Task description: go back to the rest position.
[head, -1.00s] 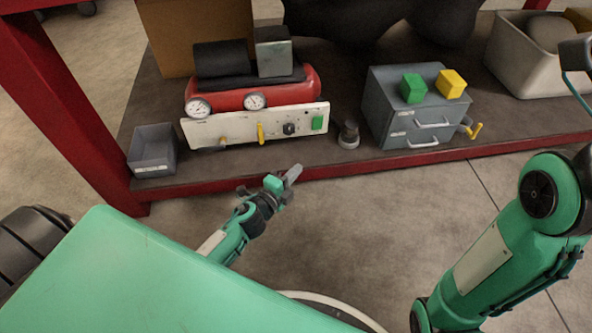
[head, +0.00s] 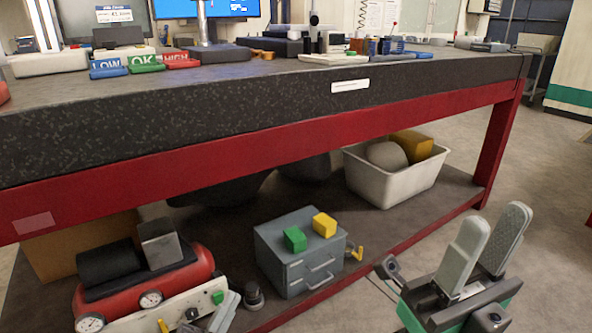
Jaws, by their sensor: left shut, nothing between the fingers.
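My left gripper (head: 225,311) shows only as grey fingers at the bottom edge of the head view, in front of the red compressor's white panel. It is shut and empty; the rest of that arm is out of frame. My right gripper (head: 496,219) is at the lower right, in front of the bench's lower shelf. Its two pale grey fingers point up and stand apart, with nothing between them. A green block (head: 295,239) and a yellow block (head: 324,224) sit on the grey drawer cabinet (head: 277,254), away from both grippers.
The bench (head: 250,128) spans the view, its top holding coloured signs, a monitor and tools. On its lower shelf are the red compressor (head: 120,297) and a white bin (head: 385,187). Open floor lies to the right beyond the red leg (head: 495,150).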

